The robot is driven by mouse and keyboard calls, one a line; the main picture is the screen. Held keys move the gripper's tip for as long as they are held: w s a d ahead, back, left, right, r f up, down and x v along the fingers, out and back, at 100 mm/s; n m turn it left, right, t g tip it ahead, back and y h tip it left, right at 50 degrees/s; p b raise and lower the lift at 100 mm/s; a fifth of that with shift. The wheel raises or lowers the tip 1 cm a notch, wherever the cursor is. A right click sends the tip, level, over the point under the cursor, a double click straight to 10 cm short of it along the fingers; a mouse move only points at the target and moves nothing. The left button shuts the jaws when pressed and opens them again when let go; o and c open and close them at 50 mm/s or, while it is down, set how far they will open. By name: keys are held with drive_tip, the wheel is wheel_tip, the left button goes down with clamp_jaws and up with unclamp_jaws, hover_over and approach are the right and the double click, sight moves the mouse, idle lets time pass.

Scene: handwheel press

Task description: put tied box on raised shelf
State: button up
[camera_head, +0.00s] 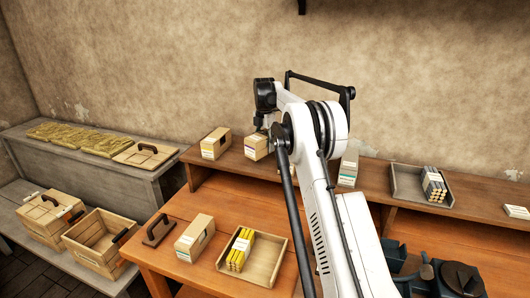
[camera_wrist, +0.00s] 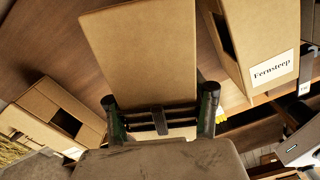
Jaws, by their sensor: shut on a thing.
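A tan cardboard box (camera_head: 256,147) with a pale label is at the raised shelf (camera_head: 236,166), the long wooden ledge along the back of the bench. My gripper (camera_head: 262,129) points down over this box from behind my arm. In the wrist view my gripper (camera_wrist: 160,97) is shut on the box (camera_wrist: 142,48), one dark finger at each side. I see no string on the box. Whether its base touches the shelf or is just above it, I cannot tell. My arm hides part of the shelf.
Another box (camera_head: 215,143) stands close left on the shelf, and a narrow box (camera_head: 348,168) stands to the right. A tray (camera_head: 420,187) of bundled rods is further right. A box (camera_head: 195,238) and an open tray (camera_head: 264,257) with yellow sticks sit on the lower bench.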

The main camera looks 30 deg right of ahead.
sight(265, 160)
drive_tip(key=shift+w+d+f, duration=0.15)
drive_tip(key=shift+d+f, duration=0.05)
drive_tip(key=shift+d, duration=0.05)
drive_tip(key=shift+f+p, duration=0.45)
drive_tip(key=shift+f, duration=1.5)
drive_tip(key=shift+f, duration=0.1)
drive_tip(key=shift+f, duration=0.1)
drive_tip(key=o, duration=1.2)
